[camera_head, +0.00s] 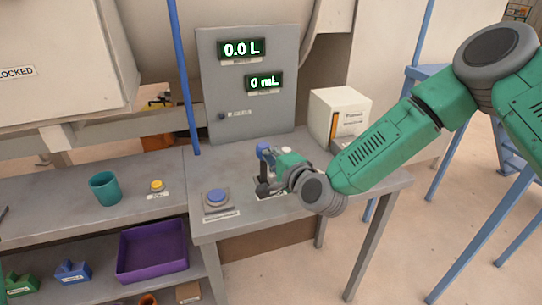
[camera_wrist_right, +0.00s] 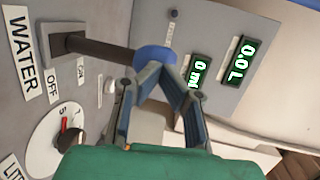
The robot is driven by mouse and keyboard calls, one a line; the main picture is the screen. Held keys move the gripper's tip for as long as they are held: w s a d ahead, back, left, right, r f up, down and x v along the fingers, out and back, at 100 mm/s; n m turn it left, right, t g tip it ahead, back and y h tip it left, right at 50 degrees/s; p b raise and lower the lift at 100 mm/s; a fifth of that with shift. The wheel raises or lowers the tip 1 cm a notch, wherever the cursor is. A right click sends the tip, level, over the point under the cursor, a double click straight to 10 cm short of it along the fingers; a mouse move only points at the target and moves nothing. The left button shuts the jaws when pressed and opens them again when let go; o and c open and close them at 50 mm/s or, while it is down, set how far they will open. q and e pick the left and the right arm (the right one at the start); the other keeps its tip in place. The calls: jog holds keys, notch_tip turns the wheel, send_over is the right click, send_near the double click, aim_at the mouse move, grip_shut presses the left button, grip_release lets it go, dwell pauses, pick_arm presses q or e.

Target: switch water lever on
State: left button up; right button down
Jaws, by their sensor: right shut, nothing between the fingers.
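The water lever shows in the right wrist view as a dark bar with a blue ball knob (camera_wrist_right: 155,58), rising from a square base (camera_wrist_right: 65,42). Labels WATER, OFF and ON lie beside the base. I cannot tell surely which label the lever stands at. In the head view the blue knob (camera_head: 263,150) shows just beyond my right gripper (camera_head: 265,161). In the wrist view my right gripper (camera_wrist_right: 160,72) is shut and empty, its fingertips right at the knob; I cannot tell whether they touch. My left gripper is not in view.
A dial (camera_wrist_right: 60,135) with a red pointer sits near the lever. A grey panel (camera_head: 245,110) shows 0.0 L and 0 mL. A white box (camera_head: 335,112), a blue button (camera_head: 216,196), a teal cup (camera_head: 105,188) and a yellow button (camera_head: 157,185) stand around. A purple tray (camera_head: 152,250) is below.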

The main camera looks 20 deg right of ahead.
jog(key=w, duration=0.1)
jog(key=w+g+p, duration=0.1)
jog(key=w+d+r+g+p, duration=0.1)
jog(key=shift+w, duration=0.2)
jog(key=shift+w+a+f+m+g+h+p, duration=0.2)
jog(key=shift+w+g, duration=0.2)
jog(key=shift+w, duration=0.15)
jog(key=shift+w+a+f+m+g+h+p, duration=0.1)
jog(key=shift+w+a+f+g, duration=0.05)
jog(key=shift+w+g, duration=0.35)
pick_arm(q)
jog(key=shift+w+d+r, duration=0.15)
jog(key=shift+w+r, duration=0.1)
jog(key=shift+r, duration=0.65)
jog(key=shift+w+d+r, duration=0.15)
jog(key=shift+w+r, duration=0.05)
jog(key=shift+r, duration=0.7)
pick_arm(e)
jog(key=shift+w+d, duration=0.15)
jog(key=shift+w, duration=0.65)
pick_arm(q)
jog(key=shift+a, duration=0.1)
